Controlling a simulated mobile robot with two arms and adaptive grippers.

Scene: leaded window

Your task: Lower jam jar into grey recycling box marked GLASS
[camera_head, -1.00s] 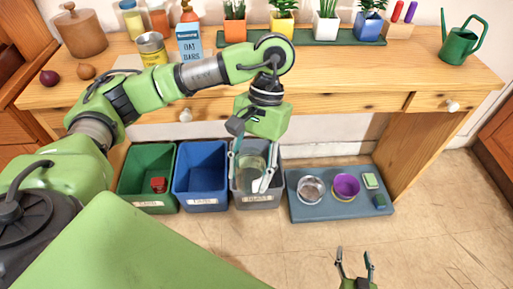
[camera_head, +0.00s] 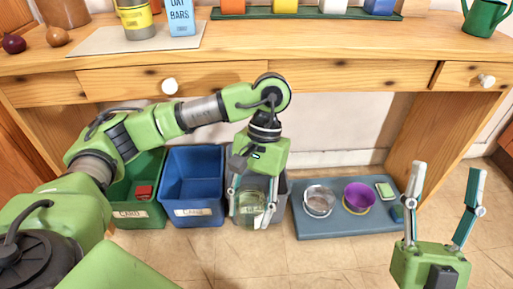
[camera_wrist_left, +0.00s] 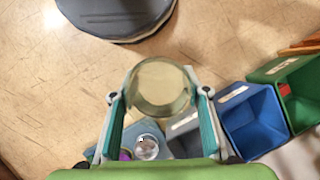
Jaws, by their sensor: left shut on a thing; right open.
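My left gripper (camera_head: 249,217) is shut on a clear glass jam jar (camera_head: 250,203), held upright between its fingers. In the left wrist view the jar (camera_wrist_left: 160,85) is seen end-on between the fingertips. In the head view the jar and fingers overlap the grey recycling box (camera_head: 281,190) and hide most of its front and label. The box also shows in the left wrist view (camera_wrist_left: 184,126), off to one side of the jar. I cannot tell the jar's exact height against the rim. My right gripper (camera_head: 446,185) is open and empty at the right.
A blue box (camera_head: 194,214) and a green box (camera_head: 140,215) with a red thing inside stand left of the grey one. To the right a blue-grey tray (camera_head: 335,227) holds a clear dish, a purple bowl and small blocks. The wooden bench (camera_head: 330,65) overhangs behind.

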